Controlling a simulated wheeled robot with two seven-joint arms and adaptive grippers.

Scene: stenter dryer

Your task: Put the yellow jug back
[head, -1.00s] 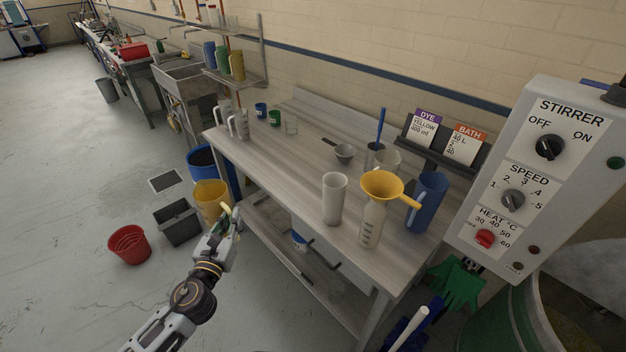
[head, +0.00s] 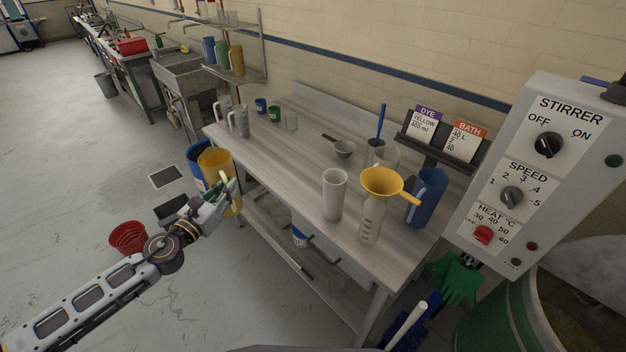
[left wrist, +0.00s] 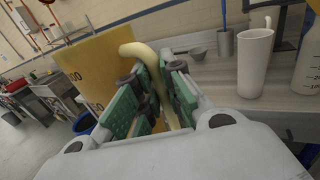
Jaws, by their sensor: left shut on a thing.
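The yellow jug (head: 212,164) is upright in the air beside the left front edge of the bench. My left gripper (head: 228,190) is shut on its handle. In the left wrist view, the pale handle (left wrist: 146,56) sits between the green finger pads, with the yellow jug body (left wrist: 100,66) behind them. My right gripper is not in view. Blue (head: 208,50), green (head: 222,54) and ochre-yellow (head: 237,60) jugs stand on the wall shelf (head: 243,77) at the back left.
The bench (head: 285,160) holds clear jugs (head: 240,122), small cups, a white jug (head: 334,195), a bottle with a yellow funnel (head: 381,181) and a blue jug (head: 427,198). A blue bin (head: 196,157) and red bucket (head: 127,237) stand left of it. The bench's left middle is clear.

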